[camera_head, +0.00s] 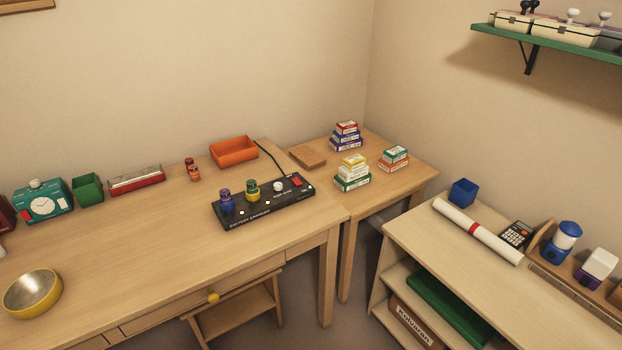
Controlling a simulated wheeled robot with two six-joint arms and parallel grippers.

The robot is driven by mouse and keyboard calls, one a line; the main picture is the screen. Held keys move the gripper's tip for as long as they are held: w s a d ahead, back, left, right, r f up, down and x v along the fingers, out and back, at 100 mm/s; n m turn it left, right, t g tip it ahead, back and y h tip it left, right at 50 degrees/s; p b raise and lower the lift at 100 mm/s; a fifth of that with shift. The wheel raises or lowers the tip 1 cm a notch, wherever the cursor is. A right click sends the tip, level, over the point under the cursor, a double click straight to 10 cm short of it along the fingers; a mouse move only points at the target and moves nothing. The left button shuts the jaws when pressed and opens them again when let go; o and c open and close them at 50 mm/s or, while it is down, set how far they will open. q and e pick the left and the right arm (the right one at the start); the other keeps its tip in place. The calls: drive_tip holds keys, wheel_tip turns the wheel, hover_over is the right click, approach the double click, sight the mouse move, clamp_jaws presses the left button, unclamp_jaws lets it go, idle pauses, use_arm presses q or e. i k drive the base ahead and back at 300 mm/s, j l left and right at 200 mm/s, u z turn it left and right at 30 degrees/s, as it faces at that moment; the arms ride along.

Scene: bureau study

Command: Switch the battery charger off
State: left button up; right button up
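The battery charger (262,209) is a long black box near the right end of the wooden desk. A purple-and-blue battery (226,200) and a green-and-yellow battery (252,190) stand upright in it toward its left end. A red switch (296,180) sits at its right end beside a small pale light or knob. I cannot tell the switch's position at this size. A black cord runs from its back toward the wall. Neither of my grippers is in view.
The desk (150,240) also holds an orange tray (234,151), red batteries (192,170), a red-and-white box (136,180), a teal clock (44,202) and a yellow bowl (33,293). A lower side table (385,173) bears stacked boxes. Desk space before the charger is clear.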

sight(297, 181)
drive_tip(key=i+u, duration=0.35)
drive_tip(key=i, duration=1.2)
